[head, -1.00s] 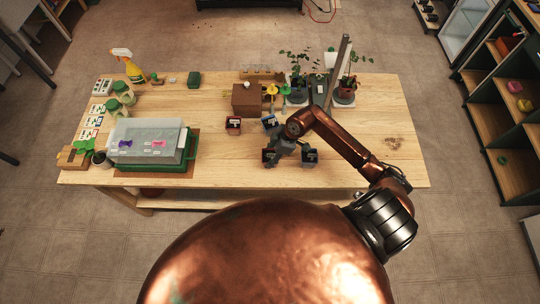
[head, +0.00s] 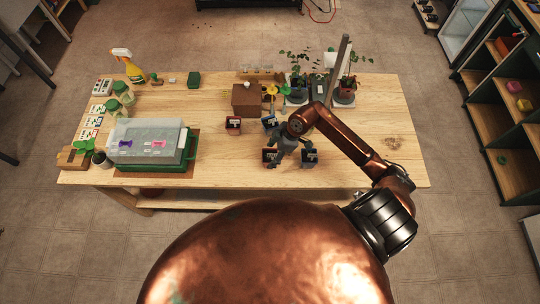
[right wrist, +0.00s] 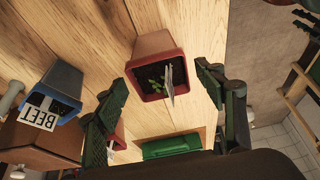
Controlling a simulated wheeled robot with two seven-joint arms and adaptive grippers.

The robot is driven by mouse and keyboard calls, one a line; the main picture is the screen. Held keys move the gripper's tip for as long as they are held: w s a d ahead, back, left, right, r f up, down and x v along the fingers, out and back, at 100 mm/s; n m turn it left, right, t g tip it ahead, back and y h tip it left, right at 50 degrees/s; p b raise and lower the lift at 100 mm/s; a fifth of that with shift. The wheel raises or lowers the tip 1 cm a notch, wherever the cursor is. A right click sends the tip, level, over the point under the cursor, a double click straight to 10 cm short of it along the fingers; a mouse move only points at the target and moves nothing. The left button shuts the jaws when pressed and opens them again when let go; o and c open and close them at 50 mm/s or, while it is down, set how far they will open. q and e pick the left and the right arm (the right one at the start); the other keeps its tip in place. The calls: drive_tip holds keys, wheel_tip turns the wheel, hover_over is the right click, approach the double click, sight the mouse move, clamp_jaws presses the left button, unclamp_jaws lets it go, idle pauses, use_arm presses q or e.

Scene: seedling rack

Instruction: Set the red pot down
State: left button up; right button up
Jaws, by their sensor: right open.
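A red-rimmed pot (head: 270,156) stands upright on the wooden table, near its front edge. In the right wrist view this red pot (right wrist: 153,45) holds a small green seedling and a pale label seen edge-on. My right gripper (head: 277,153) is just beside and above it in the head view, partly covering it. In the right wrist view the gripper (right wrist: 158,88) is open, its fingers apart on either side of the pot's rim with visible gaps. Another red pot (head: 233,126) stands farther left. My left gripper is not in view.
A blue pot (head: 269,122) with a BEET label stands behind; another dark pot (head: 310,158) stands right of the gripper. A brown box (head: 246,101) is behind them. A covered green tray (head: 180,168) is left. Table right of my arm is clear.

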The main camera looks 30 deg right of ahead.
drive_tip(key=v, duration=1)
drive_tip(key=shift+r, duration=0.1)
